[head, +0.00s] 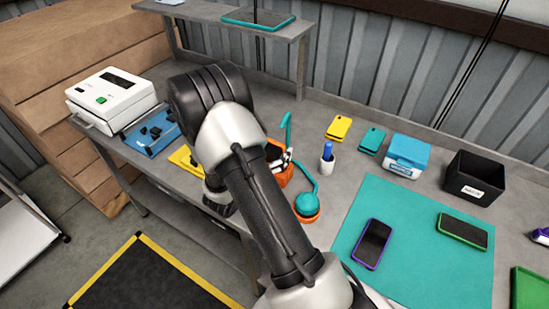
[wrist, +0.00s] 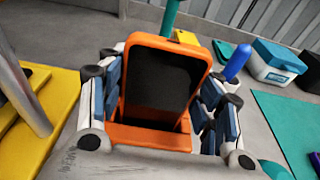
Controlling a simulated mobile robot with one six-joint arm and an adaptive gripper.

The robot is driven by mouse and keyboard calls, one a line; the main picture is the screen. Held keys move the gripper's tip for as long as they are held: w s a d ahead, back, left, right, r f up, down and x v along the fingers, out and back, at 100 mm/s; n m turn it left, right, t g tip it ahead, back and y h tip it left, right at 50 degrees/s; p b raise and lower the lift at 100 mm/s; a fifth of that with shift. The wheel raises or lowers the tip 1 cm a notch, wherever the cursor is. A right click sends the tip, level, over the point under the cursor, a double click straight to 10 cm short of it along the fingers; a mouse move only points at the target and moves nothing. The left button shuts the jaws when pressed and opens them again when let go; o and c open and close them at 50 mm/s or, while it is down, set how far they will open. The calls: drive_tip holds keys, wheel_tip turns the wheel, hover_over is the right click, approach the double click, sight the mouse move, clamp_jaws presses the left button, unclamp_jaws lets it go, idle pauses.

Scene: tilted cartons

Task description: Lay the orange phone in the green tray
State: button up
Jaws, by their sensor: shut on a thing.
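The orange phone (wrist: 165,82), with a dark screen, stands tilted between the two fingers of my gripper (wrist: 162,92) in the wrist view. My gripper is shut on it by its sides. An orange piece (wrist: 150,138) crosses the phone's lower end; I cannot tell whether the phone is clear of it. In the head view my arm hides most of the gripper, and orange (head: 279,176) shows beside it on the bench. The green tray (head: 529,290) is at the lower right edge of the head view, partly cut off, far right of my gripper.
A teal mat (head: 400,222) holds a purple phone (head: 373,243) and a green phone (head: 463,230). Behind it are a blue-and-white box (head: 406,155) and a black bin (head: 474,178). A blue pen in a white cup (head: 327,162) and a teal lamp (head: 306,202) stand near my gripper.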

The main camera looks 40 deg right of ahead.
sight(275, 141)
drive_tip(key=shift+r+p, duration=2.4)
drive_tip(key=shift+r, duration=1.15)
drive_tip(key=shift+c, duration=0.3)
